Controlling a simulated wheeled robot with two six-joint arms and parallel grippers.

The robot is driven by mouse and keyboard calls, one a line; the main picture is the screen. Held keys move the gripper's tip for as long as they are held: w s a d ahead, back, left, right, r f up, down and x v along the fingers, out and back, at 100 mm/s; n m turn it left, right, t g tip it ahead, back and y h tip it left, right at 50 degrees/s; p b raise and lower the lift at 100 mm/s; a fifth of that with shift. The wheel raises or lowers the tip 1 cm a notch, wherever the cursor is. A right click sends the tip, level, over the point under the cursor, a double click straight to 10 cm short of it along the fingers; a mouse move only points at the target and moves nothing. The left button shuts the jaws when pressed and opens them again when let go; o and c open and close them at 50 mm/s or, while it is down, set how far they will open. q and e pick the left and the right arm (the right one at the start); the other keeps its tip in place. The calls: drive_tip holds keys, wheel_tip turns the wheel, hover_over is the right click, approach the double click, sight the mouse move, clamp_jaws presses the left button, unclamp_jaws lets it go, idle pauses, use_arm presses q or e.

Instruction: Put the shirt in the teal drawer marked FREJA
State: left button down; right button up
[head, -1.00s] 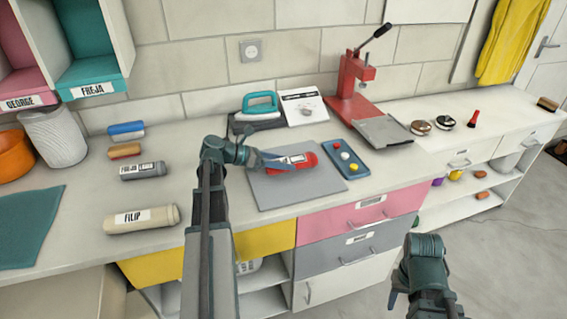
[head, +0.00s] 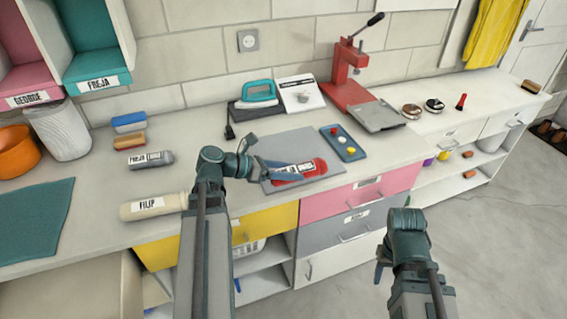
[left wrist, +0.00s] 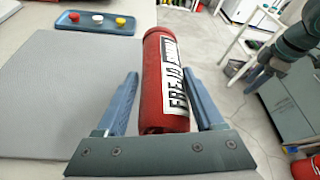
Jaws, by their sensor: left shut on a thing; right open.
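The shirt is a red roll (head: 312,168) with a white label, near the front right of the grey mat in the head view. My left gripper (head: 290,173) is shut on it, one finger on each side. In the left wrist view the red roll (left wrist: 153,85) sits between the fingers, its label starting with FREJ. The teal drawer marked FREJA (head: 92,66) is at the upper left, above the counter, with its teal interior showing. My right gripper (head: 380,272) is open and empty, in front of the counter at the lower right.
A pink drawer marked GEORGE (head: 30,98) adjoins the teal one. Below stand a white bin (head: 58,130) and an orange bowl (head: 18,155). A grey roll (head: 150,160) and a cream roll marked FILIP (head: 150,206) lie on the counter. A button tray (head: 343,143) is beside the mat.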

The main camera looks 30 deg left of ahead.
sight(288, 169)
use_arm(q)
drive_tip(key=shift+s+d+r, duration=0.1)
drive_tip(key=shift+s+d, duration=0.1)
drive_tip(key=shift+s, duration=0.1)
wheel_tip(288, 169, up, 5)
drive_tip(key=p, duration=0.5)
drive_tip(key=shift+r, duration=0.1)
drive_tip(key=shift+a, duration=0.15)
